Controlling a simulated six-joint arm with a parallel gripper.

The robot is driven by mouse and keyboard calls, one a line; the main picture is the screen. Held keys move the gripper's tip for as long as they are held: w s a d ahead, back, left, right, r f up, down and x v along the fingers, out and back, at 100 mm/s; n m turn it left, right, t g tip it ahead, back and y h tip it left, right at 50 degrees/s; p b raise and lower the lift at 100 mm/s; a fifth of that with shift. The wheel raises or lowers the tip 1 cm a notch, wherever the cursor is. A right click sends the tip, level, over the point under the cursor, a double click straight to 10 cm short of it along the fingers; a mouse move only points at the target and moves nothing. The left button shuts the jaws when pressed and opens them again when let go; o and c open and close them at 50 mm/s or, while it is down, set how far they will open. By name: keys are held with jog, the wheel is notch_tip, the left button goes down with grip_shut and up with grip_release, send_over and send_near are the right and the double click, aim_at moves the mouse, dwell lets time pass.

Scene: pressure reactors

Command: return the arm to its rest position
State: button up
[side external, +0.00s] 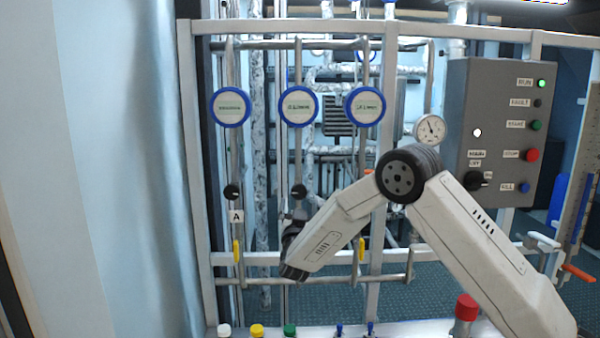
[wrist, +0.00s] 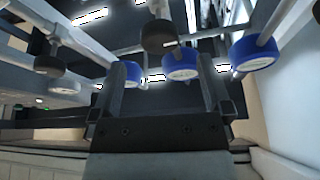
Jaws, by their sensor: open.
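My gripper (wrist: 161,72) shows in the wrist view with its two dark fingers apart and nothing between them. It points up toward the blue-rimmed round gauges, and one blue gauge (wrist: 182,64) shows beyond the gap between the fingers. In the side view my arm reaches from the lower right up to a dark elbow joint, then down and left to the wrist in front of the pipe frame. The gripper end is small and dark there, close to the middle pipe and its black knob (side external: 298,192); I cannot tell whether it touches anything.
Three blue-rimmed gauges (side external: 298,106) hang on the pipe frame (side external: 190,140). A grey control box (side external: 500,130) and a pressure dial (side external: 430,129) stand right of them. A red button (side external: 466,307) and several coloured caps (side external: 257,330) line the front edge. Yellow handles (side external: 236,252) are low on the pipes.

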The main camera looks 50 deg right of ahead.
jog(key=s+a+f+n+g+y, duration=0.3)
jog(key=s+a+f+n+y, duration=0.7)
jog(key=y, duration=0.5)
jog(key=s+a+f+n+g+y, duration=0.1)
jog(key=s+g, duration=0.3)
jog(key=s, duration=0.6)
jog(key=s+a+f+n+g+y, duration=0.1)
jog(key=s+a+f+g, duration=0.1)
jog(key=s+g, duration=0.3)
jog(key=s+f, duration=0.1)
jog(key=s, duration=0.3)
jog(key=shift+s+f, duration=0.25)
jog(key=shift+s, duration=0.1)
